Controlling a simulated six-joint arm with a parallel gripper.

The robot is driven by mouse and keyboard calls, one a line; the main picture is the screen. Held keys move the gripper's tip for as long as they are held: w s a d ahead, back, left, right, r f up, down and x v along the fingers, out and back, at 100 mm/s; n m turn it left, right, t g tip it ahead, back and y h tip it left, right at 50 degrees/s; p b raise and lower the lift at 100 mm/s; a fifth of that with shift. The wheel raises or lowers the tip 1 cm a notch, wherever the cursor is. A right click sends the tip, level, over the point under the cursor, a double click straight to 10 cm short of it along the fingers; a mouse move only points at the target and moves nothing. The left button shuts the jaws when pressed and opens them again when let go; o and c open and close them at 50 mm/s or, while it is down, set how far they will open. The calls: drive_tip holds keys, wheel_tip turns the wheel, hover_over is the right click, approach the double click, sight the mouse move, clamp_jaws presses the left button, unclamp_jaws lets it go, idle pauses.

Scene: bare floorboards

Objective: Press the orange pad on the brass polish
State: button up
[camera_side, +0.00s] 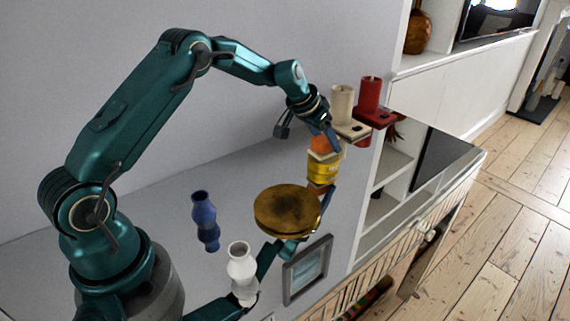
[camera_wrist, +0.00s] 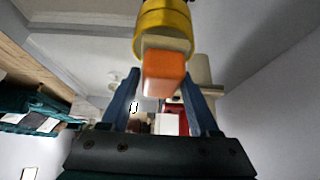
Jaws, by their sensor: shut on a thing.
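My gripper (camera_side: 326,135) points down at the yellow brass polish tin (camera_side: 323,172). Its blue fingers are shut on the orange pad (camera_side: 321,143), which also shows between them in the wrist view (camera_wrist: 165,74). A cream layer (camera_wrist: 167,43) sits on the side of the pad that faces the tin. The yellow tin (camera_wrist: 163,18) lies right beyond it in the wrist view, partly cut off by the picture's edge. The cream layer appears to meet the tin, but I cannot tell whether they touch.
A round brass piece (camera_side: 285,208) stands left of and below the tin. A blue vase (camera_side: 201,203) and a white vase (camera_side: 240,262) stand further left. A cream candle (camera_side: 341,103) and a red candle (camera_side: 370,95) are close right of my gripper. The grey surface looks glossy.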

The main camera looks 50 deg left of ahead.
sight(320, 140)
drive_tip(key=shift+r, duration=2.95)
drive_tip(key=shift+w+a+r, duration=0.1)
drive_tip(key=shift+w+r, duration=0.05)
drive_tip(key=shift+r, duration=0.4)
drive_tip(key=s+d+f+v, duration=0.1)
drive_tip(key=s+d+v, duration=0.15)
drive_tip(key=v, duration=1.25)
drive_tip(key=s+d+f, duration=0.2)
drive_tip(key=s+f, duration=0.1)
drive_tip(key=s, duration=0.3)
drive_tip(key=s+d+f, duration=0.2)
drive_tip(key=s+f, duration=0.1)
drive_tip(key=s, duration=0.4)
